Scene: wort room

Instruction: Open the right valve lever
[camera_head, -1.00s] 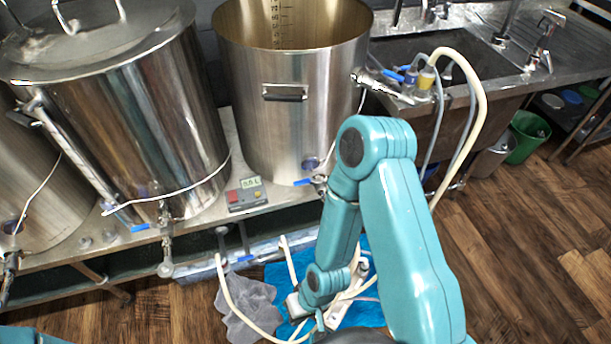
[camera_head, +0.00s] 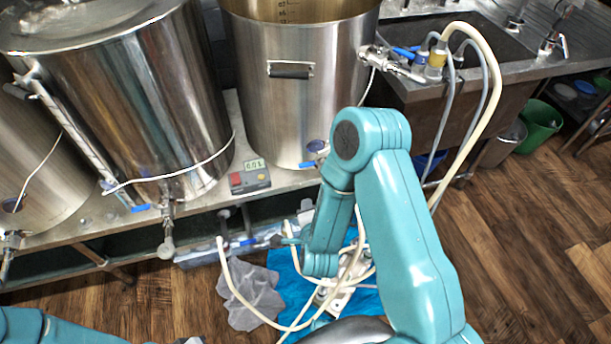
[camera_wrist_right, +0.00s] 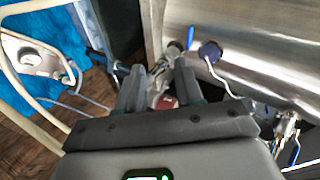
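The right valve lever (camera_head: 308,164) is a small blue handle low on the front of the open right kettle (camera_head: 300,110). In the right wrist view the blue lever (camera_wrist_right: 190,38) lies just beyond the fingertips, beside the valve's metal body. My right gripper (camera_wrist_right: 160,75) is open, with a gap between its two grey fingers, and appears not to touch the lever. In the head view the right gripper is largely hidden behind my teal forearm, below the kettle's valve. My left arm shows at the bottom left; its gripper is mostly cut off by the bottom edge.
A lidded kettle (camera_head: 125,100) with its own blue-handled valve stands left. A small meter (camera_head: 249,177) sits on the bench between kettles. Cream hoses (camera_head: 237,292), a grey cloth (camera_head: 252,298) and a blue cloth lie below. A sink (camera_head: 480,60) is at the right.

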